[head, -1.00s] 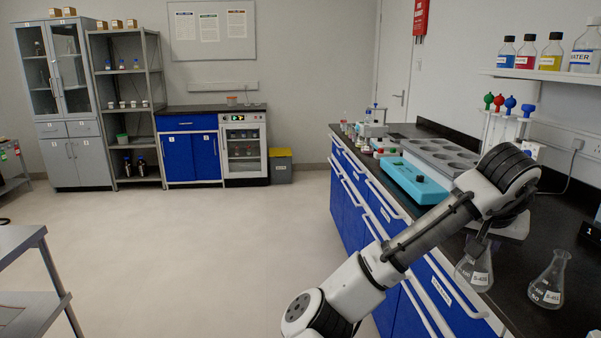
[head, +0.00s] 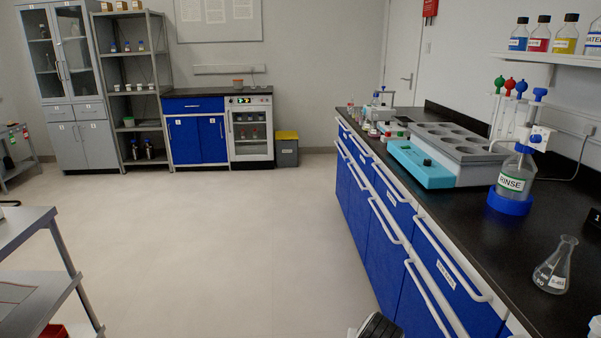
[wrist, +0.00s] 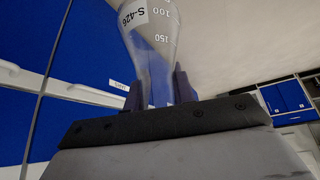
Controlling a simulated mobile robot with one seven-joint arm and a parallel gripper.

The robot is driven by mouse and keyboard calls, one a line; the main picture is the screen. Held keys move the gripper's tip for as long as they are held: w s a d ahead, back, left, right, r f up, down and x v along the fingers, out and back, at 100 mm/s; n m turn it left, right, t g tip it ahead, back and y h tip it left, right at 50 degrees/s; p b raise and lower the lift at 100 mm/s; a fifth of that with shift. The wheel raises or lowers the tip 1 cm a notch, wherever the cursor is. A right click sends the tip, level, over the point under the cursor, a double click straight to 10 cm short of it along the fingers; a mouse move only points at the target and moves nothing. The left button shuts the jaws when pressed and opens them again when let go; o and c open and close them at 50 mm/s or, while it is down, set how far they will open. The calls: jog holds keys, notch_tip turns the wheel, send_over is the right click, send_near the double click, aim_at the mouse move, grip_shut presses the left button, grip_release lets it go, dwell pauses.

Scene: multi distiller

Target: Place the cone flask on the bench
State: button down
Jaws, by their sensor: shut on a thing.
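In the wrist view my gripper (wrist: 159,90) is shut on a clear cone flask (wrist: 150,45) labelled S-426, with its fingers on either side of the neck. Blue cabinet fronts and pale floor show behind it, so the flask is away from the worktop. In the head view my gripper and this flask are out of sight; only a bit of my arm shows at the bottom edge. A second cone flask (head: 554,268) stands upright on the black bench (head: 480,235) at the right, its label too small to read.
A rinse bottle (head: 515,180) in a blue base, a grey block with round wells (head: 460,145) and a turquoise device (head: 420,165) stand farther back on the bench. Bare worktop lies in front of them, left of the standing flask. A grey shelf table (head: 40,220) is at the left. The floor between is clear.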

jog(key=s+a+f+n, duration=0.1)
jog(key=a+f, duration=0.7)
jog(key=f, duration=0.5)
jog(key=s+a+f+n+y, duration=0.1)
jog(key=s+a+f, duration=0.1)
jog(key=a+f, duration=0.6)
jog(key=shift+s+f+n+y, duration=0.2)
jog(key=shift+f+n+y, duration=0.15)
jog(key=shift+f, duration=2.4)
jog(key=shift+w+r, duration=0.1)
jog(key=shift+w, duration=0.05)
jog(key=shift+w+r, duration=0.5)
jog(key=shift+w, duration=0.1)
jog(key=shift+s+d, duration=0.1)
jog(key=shift+d, duration=0.1)
